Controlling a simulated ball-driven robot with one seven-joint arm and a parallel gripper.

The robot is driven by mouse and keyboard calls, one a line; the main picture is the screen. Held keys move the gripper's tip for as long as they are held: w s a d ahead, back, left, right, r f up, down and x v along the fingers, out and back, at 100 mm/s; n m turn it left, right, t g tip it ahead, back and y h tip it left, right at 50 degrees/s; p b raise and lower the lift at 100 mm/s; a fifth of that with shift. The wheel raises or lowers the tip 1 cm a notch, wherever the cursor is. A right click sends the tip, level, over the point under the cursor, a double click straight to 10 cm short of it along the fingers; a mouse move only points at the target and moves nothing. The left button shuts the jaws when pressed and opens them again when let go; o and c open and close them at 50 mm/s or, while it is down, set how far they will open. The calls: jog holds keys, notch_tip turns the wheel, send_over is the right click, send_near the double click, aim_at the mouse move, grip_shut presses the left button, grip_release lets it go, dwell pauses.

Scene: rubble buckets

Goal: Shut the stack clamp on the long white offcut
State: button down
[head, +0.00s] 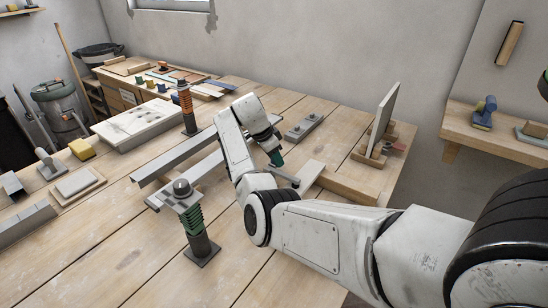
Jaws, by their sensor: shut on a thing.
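My gripper (272,147) points down over the middle of the bench. It is shut on a dark green piece (277,158), which looks like a handle of the stack clamp; the fingertips are partly hidden. A short grey bar (283,176) with a dark round end lies just below it and looks like part of the clamp. A pale flat strip (313,171), perhaps the long white offcut, lies right of the bar, beside a wooden block. My arm hides part of the clamp area, so I cannot tell whether the clamp touches the strip.
Two spring posts stand on the bench, one green (192,221) and one orange (187,109), near a long grey rail (175,160). A white panel (383,119) stands upright in a wooden holder at right. A grey plate with knobs (304,127) lies behind my gripper.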

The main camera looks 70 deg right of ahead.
jog(key=shift+s, duration=0.2)
jog(key=c, duration=0.8)
grip_release()
jog(key=shift+w+r, duration=0.1)
jog(key=v, duration=1)
jog(key=shift+a+r, duration=0.2)
